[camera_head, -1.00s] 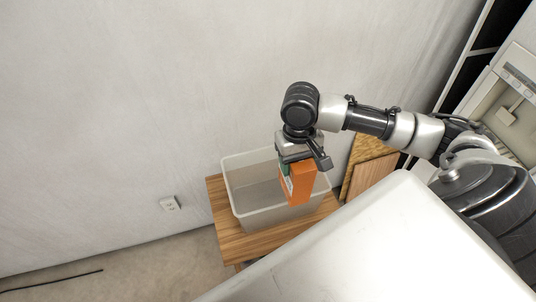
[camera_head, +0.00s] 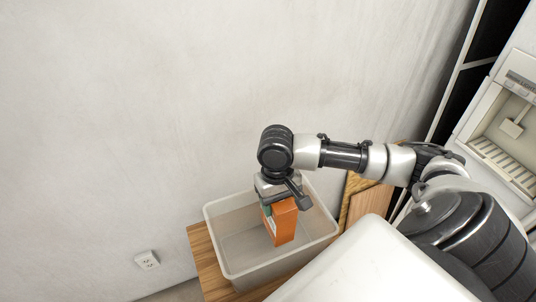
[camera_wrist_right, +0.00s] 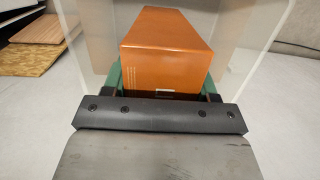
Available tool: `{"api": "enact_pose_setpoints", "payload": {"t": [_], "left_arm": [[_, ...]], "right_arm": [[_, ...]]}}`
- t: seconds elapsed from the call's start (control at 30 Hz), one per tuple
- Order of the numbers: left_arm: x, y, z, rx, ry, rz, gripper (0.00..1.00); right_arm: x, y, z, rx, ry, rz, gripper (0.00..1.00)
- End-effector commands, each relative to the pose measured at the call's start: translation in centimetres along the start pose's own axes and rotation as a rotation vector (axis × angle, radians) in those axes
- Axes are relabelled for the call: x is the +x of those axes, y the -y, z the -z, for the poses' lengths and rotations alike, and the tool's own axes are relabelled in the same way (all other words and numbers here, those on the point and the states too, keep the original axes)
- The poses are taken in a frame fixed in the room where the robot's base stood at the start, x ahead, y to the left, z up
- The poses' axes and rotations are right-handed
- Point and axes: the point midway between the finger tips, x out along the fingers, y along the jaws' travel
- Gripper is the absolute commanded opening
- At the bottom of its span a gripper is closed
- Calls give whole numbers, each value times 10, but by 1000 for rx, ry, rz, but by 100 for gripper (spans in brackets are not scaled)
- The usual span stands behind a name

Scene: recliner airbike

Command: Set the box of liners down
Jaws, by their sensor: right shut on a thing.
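I cannot tell whether the box's lower end touches the bin floor. My left gripper is not in view.
The bin stands on a small wooden table (camera_head: 205,262) by a pale wall. Wooden boards (camera_head: 366,202) lean to the right of the bin. A beige machine (camera_head: 505,125) stands at the far right.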

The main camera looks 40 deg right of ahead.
Motion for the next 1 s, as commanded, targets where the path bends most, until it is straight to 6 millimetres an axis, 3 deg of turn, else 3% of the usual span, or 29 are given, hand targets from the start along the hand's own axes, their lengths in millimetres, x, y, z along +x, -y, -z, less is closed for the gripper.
{"api": "enact_pose_setpoints", "payload": {"t": [0.07,0.27,0.7,0.83,1.0], "left_arm": [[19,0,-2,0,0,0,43],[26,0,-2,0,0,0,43],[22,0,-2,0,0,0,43],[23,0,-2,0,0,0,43],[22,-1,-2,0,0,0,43]], "right_arm": [[19,0,3,0,-1,0,15],[30,5,7,0,-1,2,15],[76,90,48,-2,0,1,15],[85,104,56,-1,0,2,15],[96,108,60,1,1,-2,15]]}}
